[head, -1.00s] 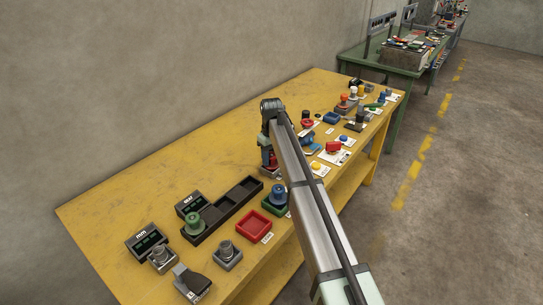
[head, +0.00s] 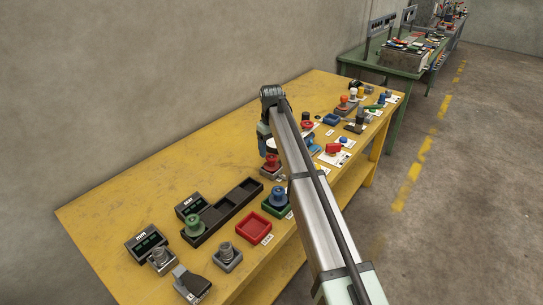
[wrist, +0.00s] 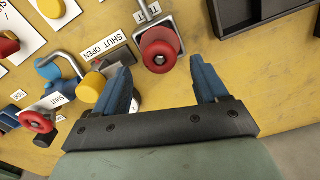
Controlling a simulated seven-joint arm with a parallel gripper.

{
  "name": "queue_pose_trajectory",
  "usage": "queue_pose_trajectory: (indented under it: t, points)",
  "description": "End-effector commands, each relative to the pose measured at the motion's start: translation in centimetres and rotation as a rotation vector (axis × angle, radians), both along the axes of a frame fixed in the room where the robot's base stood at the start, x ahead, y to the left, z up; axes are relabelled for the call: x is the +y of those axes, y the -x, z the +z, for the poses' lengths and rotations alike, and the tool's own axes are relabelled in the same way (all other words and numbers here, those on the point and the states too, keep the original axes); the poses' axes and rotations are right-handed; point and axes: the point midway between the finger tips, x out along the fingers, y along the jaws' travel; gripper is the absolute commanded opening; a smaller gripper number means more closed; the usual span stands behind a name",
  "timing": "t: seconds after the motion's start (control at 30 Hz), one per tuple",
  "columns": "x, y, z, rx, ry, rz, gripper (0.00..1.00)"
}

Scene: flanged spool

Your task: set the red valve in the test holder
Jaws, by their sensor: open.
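The red valve (head: 271,161) is a round flanged spool standing upright in a small grey holder (head: 266,173) on the yellow bench. In the wrist view the red valve (wrist: 160,46) sits in that holder (wrist: 179,14), ahead of my fingertips and roughly centred between them. In the head view my arm partly hides the gripper, which is just above and behind the valve.
A black compartment tray (head: 232,207) holds a green spool (head: 194,225). A blue spool (head: 278,197) sits in a green holder, beside an empty red tray (head: 253,227). Yellow knobs, bent pipes and "SHUT OPEN" labels (wrist: 104,48) crowd the wrist view's left. The bench's wall side is clear.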

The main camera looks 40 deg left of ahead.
Motion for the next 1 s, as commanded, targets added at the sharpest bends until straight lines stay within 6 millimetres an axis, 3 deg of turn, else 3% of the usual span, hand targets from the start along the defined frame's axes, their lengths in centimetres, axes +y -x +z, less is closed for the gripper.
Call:
queue_pose_trajectory:
  t: [0.2, 0.4, 1.0]
  points:
    - [0.1, -0.1, 4.1, 0.000, -0.001, 0.000, 0.73]
    - [0.1, 0.0, 6.4, 0.001, 0.000, -0.001, 0.73]
    - [0.0, 0.0, 7.3, 0.001, 0.001, -0.001, 0.73]
